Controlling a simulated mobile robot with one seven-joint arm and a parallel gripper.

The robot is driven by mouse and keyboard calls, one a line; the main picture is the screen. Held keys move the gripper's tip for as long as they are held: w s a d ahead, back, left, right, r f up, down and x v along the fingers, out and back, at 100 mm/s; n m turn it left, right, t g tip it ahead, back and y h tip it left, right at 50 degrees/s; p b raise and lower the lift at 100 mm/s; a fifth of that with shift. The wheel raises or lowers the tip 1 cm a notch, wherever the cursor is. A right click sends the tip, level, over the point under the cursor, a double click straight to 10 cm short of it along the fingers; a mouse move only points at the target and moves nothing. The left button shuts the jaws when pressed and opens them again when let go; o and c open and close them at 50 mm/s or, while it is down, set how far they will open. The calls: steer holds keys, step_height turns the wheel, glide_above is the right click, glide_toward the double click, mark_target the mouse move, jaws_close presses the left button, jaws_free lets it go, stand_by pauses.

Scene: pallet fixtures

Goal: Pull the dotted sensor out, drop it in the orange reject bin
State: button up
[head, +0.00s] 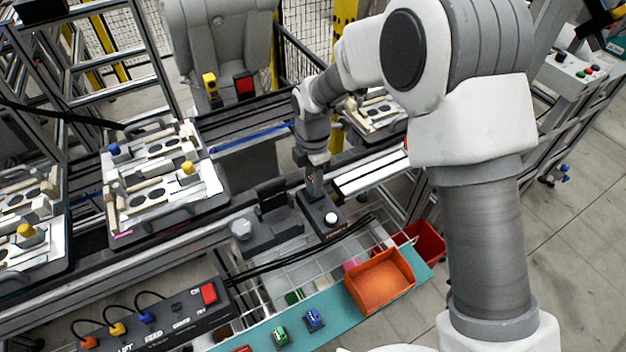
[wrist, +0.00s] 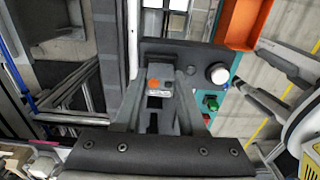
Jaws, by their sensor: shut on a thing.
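My gripper (head: 314,188) is low over a dark fixture block (head: 325,228) with a round white button on top. The wrist view shows my gripper (wrist: 158,88) shut on a small grey sensor (wrist: 160,93) with an orange patch. The sensor is over the dark block (wrist: 185,48); I cannot tell whether it is still seated in it. Its dots are too small to make out. The orange reject bin (head: 380,282) stands on the teal shelf to the right and nearer, and looks empty. It also shows at the top of the wrist view (wrist: 240,22).
A green part (head: 280,336) and a blue part (head: 313,320) lie on the teal shelf (head: 345,318). A red bin (head: 428,243) stands behind the orange bin. Black cables cross in front of the fixture block. A pallet (head: 160,205) with wooden pieces sits on the conveyor to the left.

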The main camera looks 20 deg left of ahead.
jaws_close()
steer(key=shift+r, duration=0.35)
stand_by(0.3)
steer(key=shift+r+p, duration=1.8)
steer(key=shift+r, duration=0.65)
